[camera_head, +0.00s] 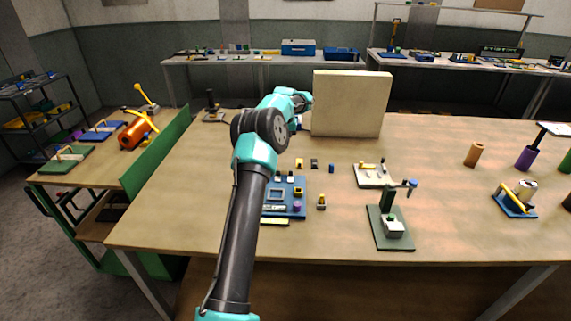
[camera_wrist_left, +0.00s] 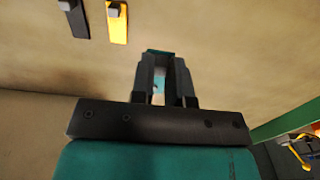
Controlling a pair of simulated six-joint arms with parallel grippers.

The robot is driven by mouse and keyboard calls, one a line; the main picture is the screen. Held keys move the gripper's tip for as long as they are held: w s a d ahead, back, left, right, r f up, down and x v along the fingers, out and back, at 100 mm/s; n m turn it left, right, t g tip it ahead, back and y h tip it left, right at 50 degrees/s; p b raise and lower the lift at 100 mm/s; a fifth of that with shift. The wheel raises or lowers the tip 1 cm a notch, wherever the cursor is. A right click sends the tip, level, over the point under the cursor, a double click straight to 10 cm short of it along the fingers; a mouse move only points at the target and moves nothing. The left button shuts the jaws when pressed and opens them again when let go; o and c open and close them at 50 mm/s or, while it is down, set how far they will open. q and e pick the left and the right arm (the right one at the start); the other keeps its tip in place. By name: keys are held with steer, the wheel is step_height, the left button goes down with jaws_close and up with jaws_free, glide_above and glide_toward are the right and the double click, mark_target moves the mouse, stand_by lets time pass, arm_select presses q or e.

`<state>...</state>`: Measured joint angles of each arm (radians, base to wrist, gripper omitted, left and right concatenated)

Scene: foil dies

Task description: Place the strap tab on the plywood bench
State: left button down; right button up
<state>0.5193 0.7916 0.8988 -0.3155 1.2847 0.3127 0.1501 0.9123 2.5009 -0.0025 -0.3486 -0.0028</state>
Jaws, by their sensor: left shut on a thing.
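My left gripper (camera_wrist_left: 167,62) is shut on a small pale teal piece, probably the strap tab (camera_wrist_left: 158,82), seen between the fingers in the wrist view. The fingers hide most of it, so its shape is unclear. The plywood bench (camera_head: 440,150) fills the middle of the head view. The gripper is over its back part, left of a cream block; my arm hides the fingers in the head view. The gap between the held piece and the bench is unclear. My right gripper is not in view.
The upright cream block (camera_head: 348,103) stands close by. A yellow tab (camera_wrist_left: 117,22) and a dark tab (camera_wrist_left: 74,18) lie on the bench. A blue fixture plate (camera_head: 291,208), a green fixture (camera_head: 390,230) and a cream fixture (camera_head: 375,175) stand nearer. A green panel (camera_head: 160,152) borders the left.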

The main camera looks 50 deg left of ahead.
arm_select(q)
glide_above(285, 167)
steer(key=shift+a+f, duration=0.1)
steer(key=shift+f, duration=2.3)
steer(key=shift+f, duration=2.5)
steer(key=shift+s+f, duration=0.1)
steer(key=c, duration=1.1)
jaws_free()
step_height(285, 167, up, 12)
steer(key=shift+r, duration=0.15)
